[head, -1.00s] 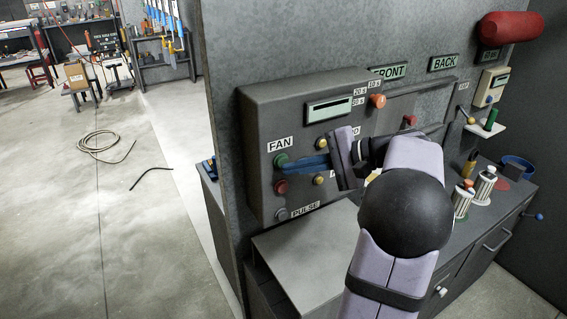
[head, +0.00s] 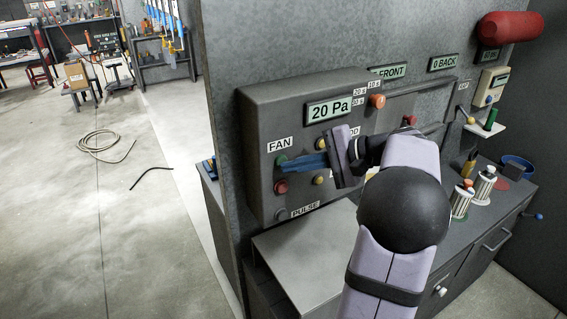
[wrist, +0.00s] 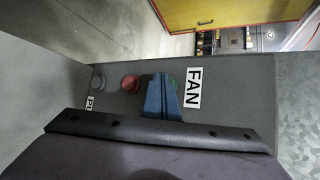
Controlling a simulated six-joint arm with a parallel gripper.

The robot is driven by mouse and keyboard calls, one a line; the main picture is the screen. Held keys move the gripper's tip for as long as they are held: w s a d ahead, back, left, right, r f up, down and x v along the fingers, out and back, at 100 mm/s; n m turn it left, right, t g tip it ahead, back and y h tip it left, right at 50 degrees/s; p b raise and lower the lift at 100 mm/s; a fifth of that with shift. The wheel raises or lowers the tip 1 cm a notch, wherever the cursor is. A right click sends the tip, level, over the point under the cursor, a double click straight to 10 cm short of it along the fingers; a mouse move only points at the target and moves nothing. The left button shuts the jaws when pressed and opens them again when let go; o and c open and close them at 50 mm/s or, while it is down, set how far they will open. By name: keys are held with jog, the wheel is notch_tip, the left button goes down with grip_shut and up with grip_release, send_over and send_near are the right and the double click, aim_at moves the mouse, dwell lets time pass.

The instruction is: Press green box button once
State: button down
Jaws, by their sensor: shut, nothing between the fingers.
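The grey control box (head: 262,120) on the wall panel carries a green button (head: 281,160) below the FAN label. A red button (head: 281,187) sits under it. My gripper (head: 290,163) has blue fingers, which are shut with nothing between them. In the head view their tips are just right of the green button; I cannot tell if they touch it. In the wrist view the fingers (wrist: 161,82) cover most of the green button (wrist: 174,80), and only its edge shows beside the FAN label. The box display (head: 330,110) reads 20 Pa.
Yellow buttons (head: 319,180), a grey PULSE button (head: 281,214) and an orange knob (head: 377,101) are on the same box. A grey counter surface (head: 300,255) lies below it. Open floor is at the left.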

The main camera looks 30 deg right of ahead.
dwell(0.4)
jog(key=shift+s+b, duration=0.35)
jog(key=shift+s, duration=0.5)
jog(key=shift+s+b, duration=0.7)
jog(key=shift+s, duration=1.8)
